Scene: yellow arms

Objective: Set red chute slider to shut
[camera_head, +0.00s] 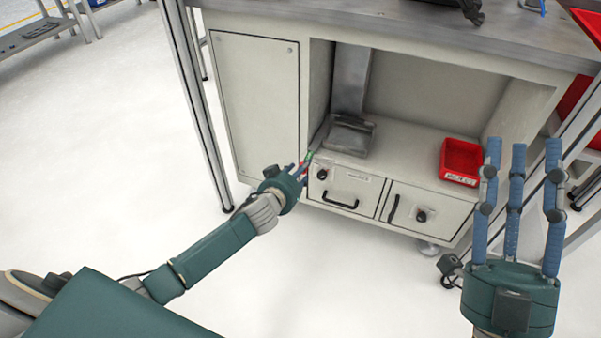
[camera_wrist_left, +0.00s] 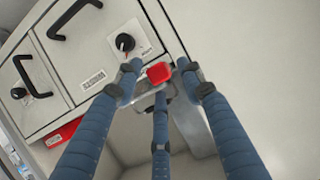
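The red slider knob (camera_wrist_left: 158,72) shows in the left wrist view, between the fingertips of my left gripper (camera_wrist_left: 159,76). The fingers are spread around it, with small gaps seen at the sides; I cannot tell whether any finger touches it. The knob is in front of a grey metal chute part (camera_wrist_left: 187,112). My right gripper (camera_head: 517,205) is open and empty, fingers upright, at the right.
The cabinet has two drawers (camera_head: 346,190) with black handles and dark knobs; one knob (camera_wrist_left: 125,42) is close to my left fingers. A red bin (camera_head: 461,158) stands on the shelf at the right. The floor (camera_head: 110,150) at the left is clear.

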